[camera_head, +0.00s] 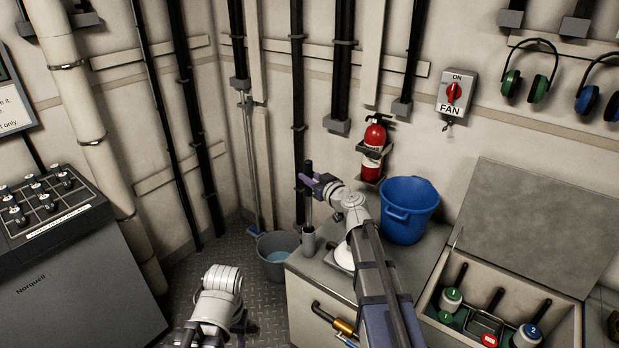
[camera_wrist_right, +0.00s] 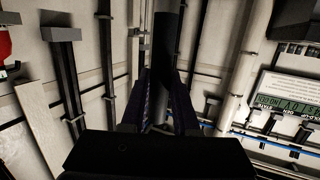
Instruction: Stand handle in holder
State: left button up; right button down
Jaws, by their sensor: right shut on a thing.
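The handle (camera_head: 308,206) is an upright rod with a dark top and a paler lower shaft. My right gripper (camera_head: 318,184) is shut on its upper part. In the right wrist view the dark handle (camera_wrist_right: 167,35) rises between the two fingers. The holder (camera_head: 309,241), a small grey upright cup, stands at the back left of the counter. The handle's lower end lines up with the cup's mouth; I cannot tell whether it is inside or just above. Part of my left arm shows at the bottom left; its gripper is not visible.
The grey counter (camera_head: 398,268) carries a blue bucket (camera_head: 408,213) behind my right arm. An open box (camera_head: 436,284) with several dark-handled tools is at right. A grey pail (camera_head: 276,268) with water stands left of the counter. A fire extinguisher (camera_head: 376,140) hangs on the wall.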

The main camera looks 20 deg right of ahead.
aim_at(310, 196)
jog(key=shift+f+b, duration=1.85)
jog(key=shift+f, duration=0.3)
jog(key=c, duration=0.6)
grip_release()
jog(key=p+v, duration=0.1)
jog(key=v, duration=0.6)
jog(key=shift+s+r, duration=0.1)
jog(key=shift+s, duration=0.25)
